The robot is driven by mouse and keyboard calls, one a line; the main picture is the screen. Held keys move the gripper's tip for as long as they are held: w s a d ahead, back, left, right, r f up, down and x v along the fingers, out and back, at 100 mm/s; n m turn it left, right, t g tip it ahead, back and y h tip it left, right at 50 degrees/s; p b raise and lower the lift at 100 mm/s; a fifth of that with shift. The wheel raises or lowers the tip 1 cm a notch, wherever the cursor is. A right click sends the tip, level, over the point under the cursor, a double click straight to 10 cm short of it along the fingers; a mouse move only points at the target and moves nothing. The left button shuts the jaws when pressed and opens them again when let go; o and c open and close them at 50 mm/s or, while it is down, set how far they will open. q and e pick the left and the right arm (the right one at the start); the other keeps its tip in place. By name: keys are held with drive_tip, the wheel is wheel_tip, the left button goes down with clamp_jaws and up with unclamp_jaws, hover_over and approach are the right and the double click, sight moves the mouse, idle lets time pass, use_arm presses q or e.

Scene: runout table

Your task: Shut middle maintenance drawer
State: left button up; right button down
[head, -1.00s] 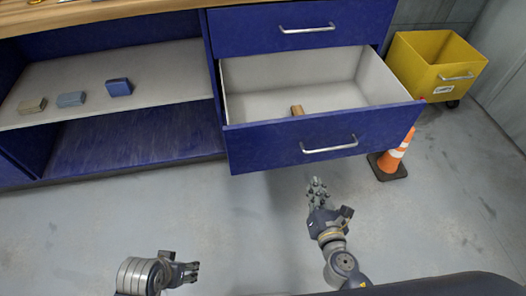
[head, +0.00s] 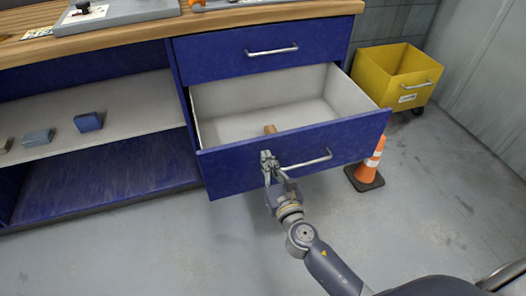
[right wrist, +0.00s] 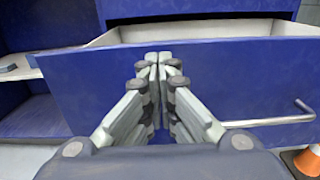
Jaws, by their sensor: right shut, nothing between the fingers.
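The middle drawer (head: 230,168) is blue with a pale interior and stands pulled out below a shut upper drawer (head: 240,52). Its silver bar handle (head: 308,162) is on the front. A small brown block (head: 270,129) lies inside. My right gripper (head: 267,158) is shut and empty, at the drawer front just left of the handle. In the right wrist view the closed fingers (right wrist: 158,62) point at the blue drawer front (right wrist: 240,85), with the handle (right wrist: 270,121) to their right. Whether they touch the front I cannot tell. My left gripper is out of view.
An orange cone (head: 368,170) stands right of the drawer, near its front corner. A yellow bin (head: 395,75) is behind it. The open shelf (head: 130,118) at left holds small blocks. The grey floor in front is mostly clear.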

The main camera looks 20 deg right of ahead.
sight(260, 146)
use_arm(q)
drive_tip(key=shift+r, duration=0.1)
use_arm(e)
drive_tip(key=shift+w, duration=1.95)
drive_tip(key=shift+w, duration=0.15)
